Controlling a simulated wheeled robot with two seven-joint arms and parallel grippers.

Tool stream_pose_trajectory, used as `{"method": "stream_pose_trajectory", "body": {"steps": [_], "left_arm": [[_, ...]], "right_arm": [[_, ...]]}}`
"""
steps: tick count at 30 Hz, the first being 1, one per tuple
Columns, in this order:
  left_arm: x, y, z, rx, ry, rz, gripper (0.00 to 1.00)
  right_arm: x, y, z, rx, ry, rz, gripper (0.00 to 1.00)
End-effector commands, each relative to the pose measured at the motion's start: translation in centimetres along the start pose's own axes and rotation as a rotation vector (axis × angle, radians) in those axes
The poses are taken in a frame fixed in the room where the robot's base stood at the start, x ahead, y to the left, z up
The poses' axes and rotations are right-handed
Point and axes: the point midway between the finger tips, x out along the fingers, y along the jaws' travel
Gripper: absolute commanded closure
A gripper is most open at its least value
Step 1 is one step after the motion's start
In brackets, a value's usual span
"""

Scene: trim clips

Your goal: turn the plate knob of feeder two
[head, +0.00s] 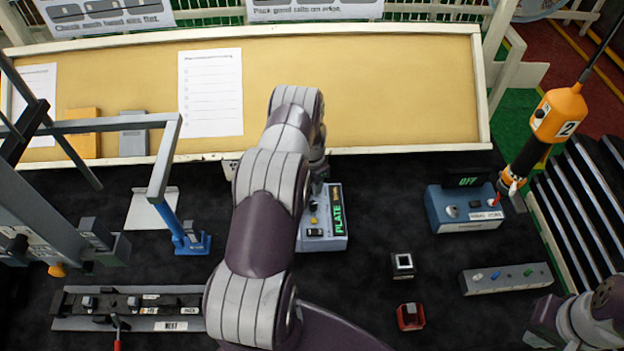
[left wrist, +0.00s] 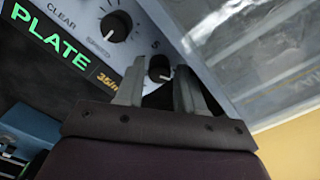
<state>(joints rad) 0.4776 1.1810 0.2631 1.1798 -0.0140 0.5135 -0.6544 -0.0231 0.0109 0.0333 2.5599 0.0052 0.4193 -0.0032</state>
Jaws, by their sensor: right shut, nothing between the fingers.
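A grey-blue feeder box with a green PLATE display (head: 338,219) stands on the dark bench, just behind my left arm. In the left wrist view the PLATE display (left wrist: 48,38) is lit beside a large black knob (left wrist: 117,26). A smaller black knob (left wrist: 159,68) with a white pointer line shows between the fingertips of my left gripper (left wrist: 158,85). The fingers are apart, one on each side of it; I cannot tell if they touch it. In the head view my arm largely hides this gripper. My right gripper (head: 544,325) is at the lower right, shut, away from the feeder.
A blue box with an OFF display (head: 464,208) stands to the right, beside an orange pendant marked 2 (head: 558,114). A grey switch strip (head: 506,279), a red button block (head: 410,316) and a small square switch (head: 402,265) lie in front. A blue-footed stand (head: 190,240) is left.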

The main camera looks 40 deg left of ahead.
Motion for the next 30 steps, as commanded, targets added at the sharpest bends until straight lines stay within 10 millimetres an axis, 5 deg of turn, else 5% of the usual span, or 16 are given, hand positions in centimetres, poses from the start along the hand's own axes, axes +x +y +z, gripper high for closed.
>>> {"method": "stream_pose_trajectory", "body": {"steps": [9,13,23,30], "left_arm": [[0.3,0.0,0.0,0.000,0.001,-0.001,0.62],[0.3,0.0,0.0,0.000,0.001,-0.001,1.00],[0.4,-0.1,-0.1,0.032,0.002,-0.002,1.00],[0.7,-0.1,-0.1,0.166,0.005,-0.003,1.00]], "right_arm": [[-0.1,0.0,0.0,0.000,0.000,0.000,1.00],[-0.1,0.0,0.0,0.000,0.000,0.000,1.00],[0.6,0.0,0.1,0.000,0.000,0.000,1.00],[2.8,0.0,0.3,0.000,0.000,0.000,1.00]]}}
